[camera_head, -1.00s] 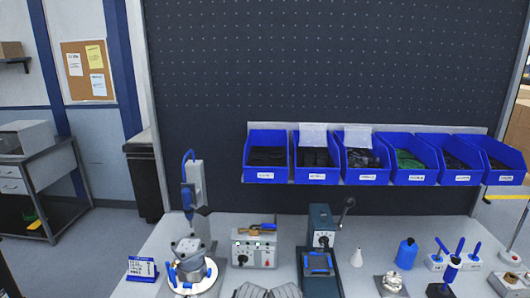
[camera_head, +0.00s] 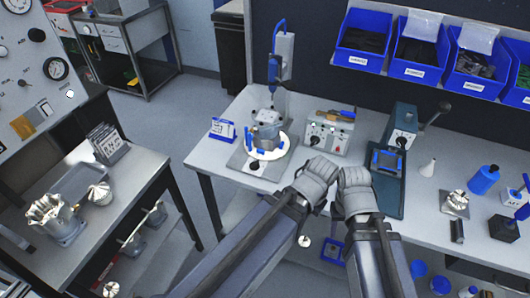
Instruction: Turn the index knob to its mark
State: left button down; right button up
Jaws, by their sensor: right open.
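A rotary fixture (camera_head: 266,134) with a machined housing on top, a white ring and blue parts stands at the left end of the bench. A small black knob (camera_head: 255,165) sits at the front of its base plate. A grey control box (camera_head: 329,137) with small knobs stands to its right. I cannot tell which knob is the index knob, and no mark is readable. My left gripper (camera_head: 317,172) and right gripper (camera_head: 353,177) are close together at the bench front, apart from the fixture. The right one is open; the left one's fingers are not clear.
Blue bins (camera_head: 363,40) hang behind. At left are a side table (camera_head: 135,170) and a gauge panel (camera_head: 35,75). A floor gap separates table and bench.

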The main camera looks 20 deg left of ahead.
aim_at(254, 166)
jog(key=k+j+u, duration=0.45)
jog(key=k, duration=0.2)
jog(key=k+l+u, duration=0.1)
jog(key=l+u, duration=0.4)
jog(key=l, duration=0.75)
